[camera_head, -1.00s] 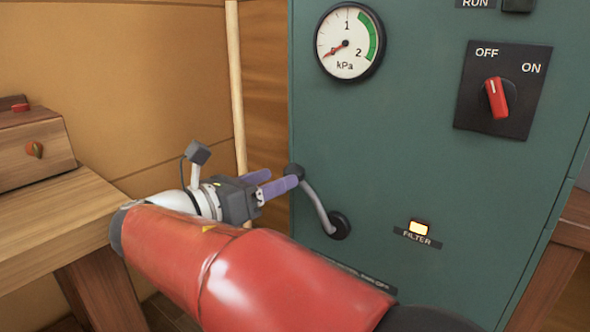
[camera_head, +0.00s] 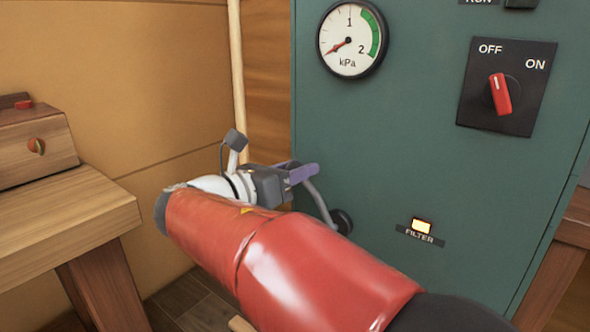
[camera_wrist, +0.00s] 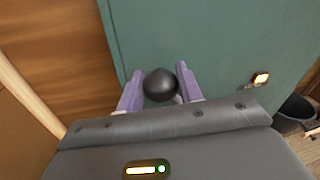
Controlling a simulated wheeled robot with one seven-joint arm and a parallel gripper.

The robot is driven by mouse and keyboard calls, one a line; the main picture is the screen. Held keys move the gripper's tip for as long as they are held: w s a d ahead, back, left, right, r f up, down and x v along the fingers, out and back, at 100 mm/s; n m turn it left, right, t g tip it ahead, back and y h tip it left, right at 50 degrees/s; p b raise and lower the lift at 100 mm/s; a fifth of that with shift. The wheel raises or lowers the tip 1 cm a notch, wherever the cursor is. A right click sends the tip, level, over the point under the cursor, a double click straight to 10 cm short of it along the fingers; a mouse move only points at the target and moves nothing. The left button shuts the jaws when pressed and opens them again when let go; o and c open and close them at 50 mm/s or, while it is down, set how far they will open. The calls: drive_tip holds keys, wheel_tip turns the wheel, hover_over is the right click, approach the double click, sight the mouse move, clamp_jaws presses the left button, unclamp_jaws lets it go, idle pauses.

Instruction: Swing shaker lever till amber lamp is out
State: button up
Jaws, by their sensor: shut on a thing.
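The shaker lever (camera_head: 320,204) is a bent grey rod on a dark round hub, low on the green cabinet front. It slants up and left from the hub. Its black ball knob (camera_wrist: 160,84) sits between my purple fingers in the wrist view; the fingers hide it in the head view. My gripper (camera_head: 302,171) is shut on this knob, also seen in the wrist view (camera_wrist: 160,90). The amber lamp (camera_head: 421,226) is lit above the FILTER label, right of the lever. It also glows in the wrist view (camera_wrist: 260,78).
The green cabinet (camera_head: 420,130) carries a kPa gauge (camera_head: 351,39) with its needle at the low end. A red rotary switch (camera_head: 501,94) has OFF and ON marks. A wooden bench (camera_head: 60,215) stands left. A pale pole (camera_head: 236,80) stands behind my gripper.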

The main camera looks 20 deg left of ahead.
clamp_jaws()
drive_tip(key=shift+s+d+r+m, duration=0.25)
drive_tip(key=shift+d+m, duration=0.15)
drive_tip(key=shift+d, duration=0.1)
drive_tip(key=shift+s+d+r+m, duration=0.1)
drive_tip(key=shift+d+r+m, duration=0.1)
drive_tip(key=shift+d+m, duration=0.25)
drive_tip(key=s+d+m+b, duration=0.1)
drive_tip(key=d+m, duration=0.1)
drive_tip(key=s+d+m+y+b, duration=0.1)
drive_tip(key=d+m+b, duration=0.1)
drive_tip(key=d, duration=0.1)
drive_tip(key=s+d+m+b, duration=0.1)
drive_tip(key=d+m, duration=0.2)
drive_tip(key=shift+s+f+g+y+b, duration=0.1)
drive_tip(key=shift+s+g+y+b, duration=0.1)
drive_tip(key=shift+g+y+b, duration=0.15)
drive_tip(key=shift+s+d+f+m+y+b, duration=0.1)
drive_tip(key=shift+s+d+f+m+b, duration=0.1)
drive_tip(key=shift+d+m+b, duration=0.2)
drive_tip(key=shift+s+d+f+m+y+b, duration=0.15)
drive_tip(key=shift+d+m+b, duration=0.15)
drive_tip(key=shift+d+b, duration=0.15)
drive_tip(key=shift+s+d+f+m+y+b, duration=0.1)
drive_tip(key=shift+s+d+f+m+b, duration=0.1)
drive_tip(key=shift+d+m+b, duration=0.2)
drive_tip(key=o, duration=0.9)
unclamp_jaws()
drive_tip(key=shift+d, duration=0.1)
drive_tip(key=shift+o, duration=0.2)
